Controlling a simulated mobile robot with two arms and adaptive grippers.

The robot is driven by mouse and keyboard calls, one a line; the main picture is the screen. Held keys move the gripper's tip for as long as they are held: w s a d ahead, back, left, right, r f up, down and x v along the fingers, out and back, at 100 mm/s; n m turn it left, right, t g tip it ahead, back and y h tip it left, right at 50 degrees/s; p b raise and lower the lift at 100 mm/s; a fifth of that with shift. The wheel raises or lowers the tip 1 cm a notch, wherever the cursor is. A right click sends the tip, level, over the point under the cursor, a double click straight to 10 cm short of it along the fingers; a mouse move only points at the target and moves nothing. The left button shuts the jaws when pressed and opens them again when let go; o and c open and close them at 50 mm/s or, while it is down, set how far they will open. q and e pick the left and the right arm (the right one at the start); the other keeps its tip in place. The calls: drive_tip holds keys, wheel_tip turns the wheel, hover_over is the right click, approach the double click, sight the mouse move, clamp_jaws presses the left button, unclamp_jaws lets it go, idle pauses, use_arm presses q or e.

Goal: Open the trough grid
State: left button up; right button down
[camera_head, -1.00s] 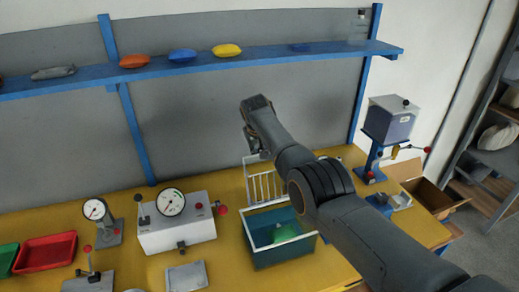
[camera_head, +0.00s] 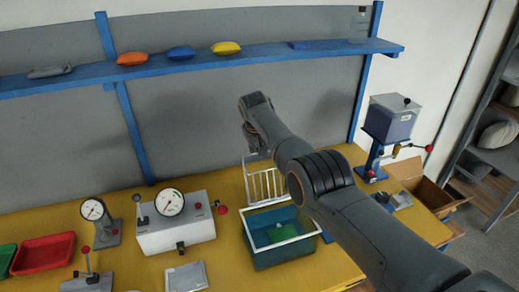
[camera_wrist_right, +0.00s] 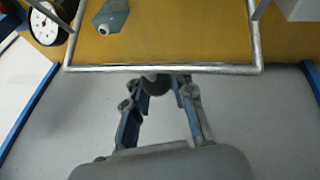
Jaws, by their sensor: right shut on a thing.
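The trough (camera_head: 283,256) is a teal box with a pale rim on the yellow bench, and something green lies inside it. Its grid (camera_head: 265,186) is a pale wire frame with bars, standing raised at the back edge of the trough. The trough's top is uncovered. My right gripper (camera_head: 250,145) is at the grid's upper edge. In the right wrist view the gripper (camera_wrist_right: 160,84) is shut at the grid's metal rod (camera_wrist_right: 160,69). The exact contact is partly hidden by the fingers. My left gripper is not in view.
A white gauge box (camera_head: 176,229) stands left of the trough, with a flat grey plate (camera_head: 186,276) in front. A blue press (camera_head: 385,135) stands at the right. A blue shelf (camera_head: 205,66) runs along the wall behind. My right arm crosses over the bench's right part.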

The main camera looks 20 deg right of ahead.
drive_tip(key=shift+s+f, duration=0.25)
drive_tip(key=shift+f, duration=0.2)
drive_tip(key=c, duration=1.2)
unclamp_jaws()
drive_tip(key=shift+r, duration=0.1)
drive_tip(key=shift+o, duration=0.5)
drive_tip(key=shift+w+r, duration=0.1)
drive_tip(key=shift+r, duration=0.05)
drive_tip(key=shift+r, duration=0.15)
drive_tip(key=shift+a+r, duration=0.15)
drive_tip(key=shift+r, duration=0.5)
drive_tip(key=v, duration=1)
drive_tip(key=shift+s+r, duration=0.1)
drive_tip(key=shift+s, duration=0.2)
